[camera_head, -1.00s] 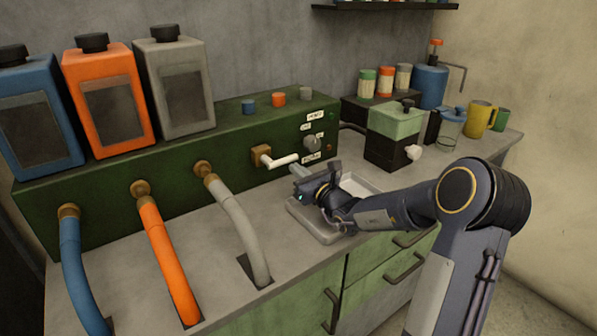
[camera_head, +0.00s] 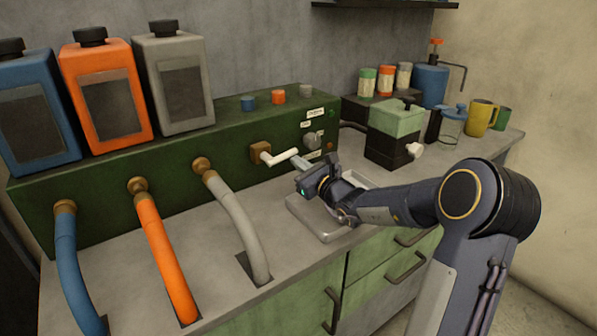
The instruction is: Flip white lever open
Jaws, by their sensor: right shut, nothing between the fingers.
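The white lever (camera_head: 280,157) sticks out from a brass-coloured fitting (camera_head: 260,152) on the front of the green machine (camera_head: 230,150). It points right, its free end a little higher. My right gripper (camera_head: 298,159) is shut and empty, with its fingertips by the lever's free end, at its lower right. I cannot tell whether they touch it. The gripper hangs over the back of a pale tray (camera_head: 322,225) on the counter. My left gripper is not in view.
Blue, orange and grey canisters (camera_head: 180,85) stand on the machine at left. Blue, orange and grey hoses (camera_head: 240,222) run down from its front. A green and black grinder-like box (camera_head: 395,130), a yellow mug (camera_head: 482,115) and jars stand at right. The counter between the grey hose and tray is clear.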

